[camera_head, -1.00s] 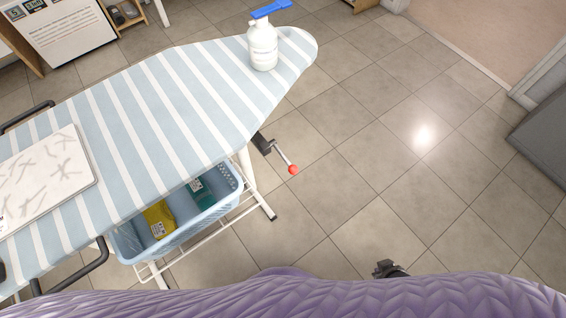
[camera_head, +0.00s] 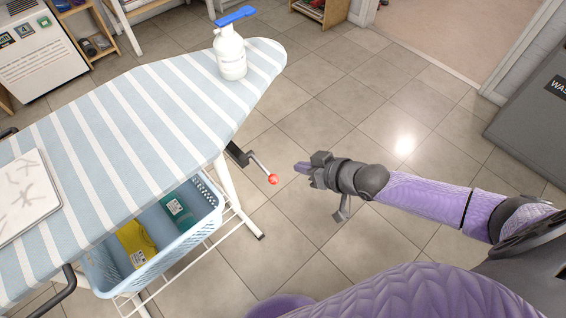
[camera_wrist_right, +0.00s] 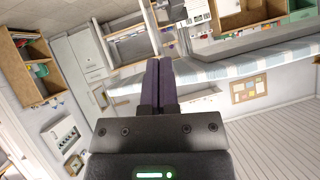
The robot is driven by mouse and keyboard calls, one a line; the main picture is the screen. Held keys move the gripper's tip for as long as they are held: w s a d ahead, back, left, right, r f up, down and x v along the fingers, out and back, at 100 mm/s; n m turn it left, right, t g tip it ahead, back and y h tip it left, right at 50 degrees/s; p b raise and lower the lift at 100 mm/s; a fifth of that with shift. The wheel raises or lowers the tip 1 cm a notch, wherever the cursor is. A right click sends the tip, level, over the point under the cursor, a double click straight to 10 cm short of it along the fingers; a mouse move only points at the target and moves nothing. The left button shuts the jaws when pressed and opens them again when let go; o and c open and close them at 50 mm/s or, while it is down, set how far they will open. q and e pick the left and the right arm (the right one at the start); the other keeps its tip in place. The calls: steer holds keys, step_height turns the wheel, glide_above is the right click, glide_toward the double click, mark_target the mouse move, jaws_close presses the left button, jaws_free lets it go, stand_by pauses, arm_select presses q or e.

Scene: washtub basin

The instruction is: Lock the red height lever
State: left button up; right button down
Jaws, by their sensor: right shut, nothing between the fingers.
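The height lever shows in the head view as a grey metal rod with a red ball knob (camera_head: 273,179) at its end. It sticks out from a dark bracket (camera_head: 238,155) under the ironing board (camera_head: 150,110) and slopes down to the right. My right gripper (camera_head: 299,167) is just right of the knob in the picture, apart from it, with its fingers pointing left. In the right wrist view its two purple fingers (camera_wrist_right: 159,82) lie together with nothing between them. The lever cannot be made out in that view. My left gripper is not in view.
A white spray bottle (camera_head: 231,55) with a blue top stands on the board. A light blue basket (camera_head: 160,238) with a yellow and a teal pack sits on the rack below. The tiled floor right of the board is clear. A grey machine (camera_head: 535,120) stands at far right.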

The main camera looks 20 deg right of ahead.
steer(key=b, duration=0.6)
glide_above(265, 168)
steer(key=s+d, duration=0.2)
steer(key=s, duration=0.1)
step_height(265, 168, down, 6)
steer(key=shift+w+a+f+b, duration=0.1)
steer(key=shift+f+b, duration=0.3)
steer(key=shift+f, duration=0.2)
steer(key=shift+w+a+f+b, duration=0.1)
steer(key=shift+f+b, duration=0.25)
steer(key=shift+f, duration=0.2)
steer(key=shift+a+f, duration=0.15)
steer(key=shift+f, duration=0.25)
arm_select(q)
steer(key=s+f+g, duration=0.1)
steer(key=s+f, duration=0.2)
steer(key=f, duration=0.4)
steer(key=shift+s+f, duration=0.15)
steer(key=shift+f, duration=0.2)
